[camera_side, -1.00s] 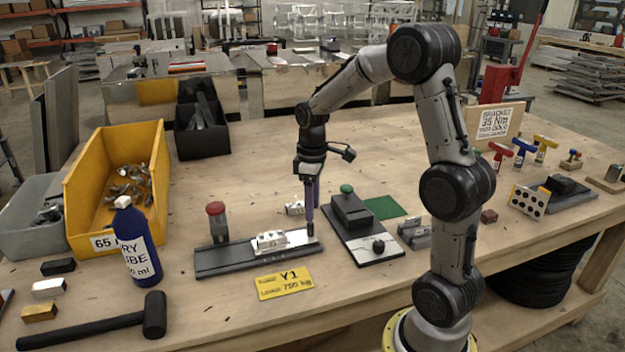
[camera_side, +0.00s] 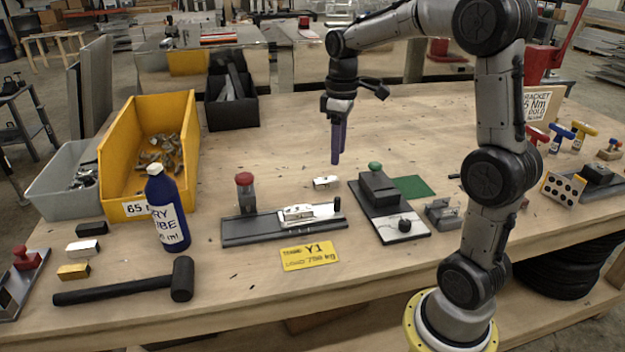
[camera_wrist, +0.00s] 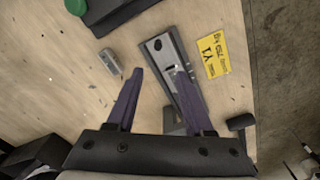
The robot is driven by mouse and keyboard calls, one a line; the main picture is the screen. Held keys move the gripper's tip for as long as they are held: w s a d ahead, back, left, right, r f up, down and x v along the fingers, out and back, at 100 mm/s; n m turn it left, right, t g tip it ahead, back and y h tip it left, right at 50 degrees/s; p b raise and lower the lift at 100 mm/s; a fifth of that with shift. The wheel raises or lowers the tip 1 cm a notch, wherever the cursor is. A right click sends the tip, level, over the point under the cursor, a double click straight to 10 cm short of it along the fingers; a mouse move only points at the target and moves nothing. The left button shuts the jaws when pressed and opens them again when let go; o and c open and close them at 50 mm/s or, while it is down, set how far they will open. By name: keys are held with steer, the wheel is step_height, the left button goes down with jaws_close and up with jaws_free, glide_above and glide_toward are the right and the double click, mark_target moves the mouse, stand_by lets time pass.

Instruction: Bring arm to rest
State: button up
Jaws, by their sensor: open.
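My gripper (camera_side: 337,160) is raised above the workbench, its purple fingers pointing down. In the wrist view the fingers (camera_wrist: 160,72) stand apart with nothing between them. Below it and toward the front lies a dark fixture plate (camera_side: 250,232) with a silver-white part (camera_side: 310,213) on it and a red-topped post (camera_side: 245,192) at its left end. The plate also shows in the wrist view (camera_wrist: 166,62). A small whitish block (camera_side: 325,182) lies on the bench behind the plate, apart from the fingers; it also shows in the wrist view (camera_wrist: 110,62).
A yellow bin (camera_side: 115,175), a blue bottle (camera_side: 168,215) and a black mallet (camera_side: 120,288) stand or lie at left. A black device with a green knob (camera_side: 375,190) is right of the plate. A yellow tag (camera_side: 310,256) lies in front.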

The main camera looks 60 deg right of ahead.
steer(key=s+a+r+n+t, duration=0.25)
steer(key=s+a+r, duration=0.35)
steer(key=a, duration=0.4)
steer(key=s+a+f+m+t, duration=0.1)
steer(key=s+a+f+m, duration=0.1)
steer(key=s, duration=0.3)
steer(key=s+a+f+m+t, duration=0.1)
steer(key=s+a+f+m, duration=0.2)
steer(key=s+a, duration=0.1)
steer(key=shift+s+t, duration=0.35)
steer(key=shift+s, duration=0.4)
